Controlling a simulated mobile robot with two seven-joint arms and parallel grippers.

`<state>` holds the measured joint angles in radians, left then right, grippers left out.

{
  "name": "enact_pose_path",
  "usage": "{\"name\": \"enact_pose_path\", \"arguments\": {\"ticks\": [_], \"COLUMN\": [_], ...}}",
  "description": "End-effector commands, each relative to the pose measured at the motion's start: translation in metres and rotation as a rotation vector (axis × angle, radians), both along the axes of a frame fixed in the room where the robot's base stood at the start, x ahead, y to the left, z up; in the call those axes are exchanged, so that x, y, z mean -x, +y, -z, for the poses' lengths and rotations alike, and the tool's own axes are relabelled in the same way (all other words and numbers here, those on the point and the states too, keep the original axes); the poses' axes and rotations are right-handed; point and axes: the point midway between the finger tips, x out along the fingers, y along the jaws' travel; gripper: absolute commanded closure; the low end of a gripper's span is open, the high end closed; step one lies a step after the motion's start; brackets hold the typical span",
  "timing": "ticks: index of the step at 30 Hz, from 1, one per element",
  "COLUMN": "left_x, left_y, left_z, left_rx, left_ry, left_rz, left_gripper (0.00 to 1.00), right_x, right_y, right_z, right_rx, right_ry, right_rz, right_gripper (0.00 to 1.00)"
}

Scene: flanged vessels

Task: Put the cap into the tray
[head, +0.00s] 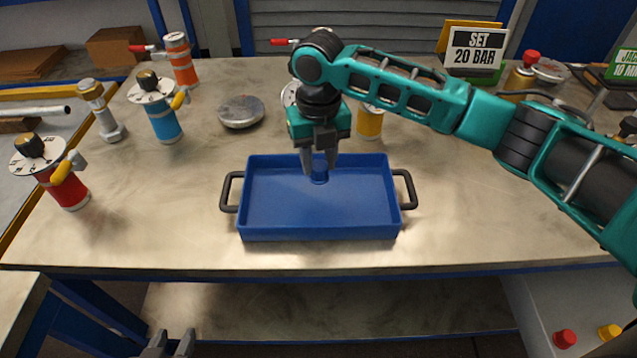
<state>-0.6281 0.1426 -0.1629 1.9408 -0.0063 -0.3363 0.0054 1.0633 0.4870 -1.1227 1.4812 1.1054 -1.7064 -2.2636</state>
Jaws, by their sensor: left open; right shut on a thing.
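The blue tray (320,232) lies on the workbench with a dark handle at each end. My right gripper (319,168) is over the back part of the tray, pointing down. It is shut on a small blue cap (319,178), mostly hidden between the fingers and hard to tell from the blue tray behind it. I cannot tell whether the cap touches the tray. My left gripper (170,345) is open and empty at the bottom edge, in front of and below the bench.
Red (60,180), blue (162,112) and orange (181,60) valve vessels stand at the left. A grey metal disc (241,111) lies behind the tray. A yellow vessel (369,121) stands behind it, near my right arm. A sign (475,50) stands at the back right. Bench around the tray is clear.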

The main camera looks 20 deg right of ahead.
Motion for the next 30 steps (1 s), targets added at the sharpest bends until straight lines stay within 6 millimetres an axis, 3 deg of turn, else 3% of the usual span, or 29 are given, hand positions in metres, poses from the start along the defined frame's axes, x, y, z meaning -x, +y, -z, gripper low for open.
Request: {"name": "enact_pose_path", "arguments": {"ticks": [5,14,27,28,30], "left_x": [0.000,0.000,-0.002,-0.002,-0.003], "left_y": [0.000,0.000,0.000,0.000,0.000], "left_z": [0.002,0.008,0.007,0.007,0.006], "left_rx": [0.000,0.000,-0.001,-0.001,0.000], "left_ry": [0.000,0.000,-0.004,-0.004,-0.006], "left_rz": [0.000,0.000,0.000,0.000,0.000], "left_gripper": [0.57,0.57,0.57,0.57,0.57], "right_x": [0.000,0.000,0.000,0.000,0.000], "right_y": [0.000,0.000,0.000,0.000,0.000], "right_z": [0.015,0.062,0.068,0.069,0.068], "right_rx": [0.000,-0.001,0.000,0.000,0.000], "right_ry": [0.001,0.001,0.000,-0.001,-0.001], "right_rz": [-0.001,0.001,0.000,0.000,0.000], "right_gripper": [0.93,0.93,0.93,0.63,0.57]}}
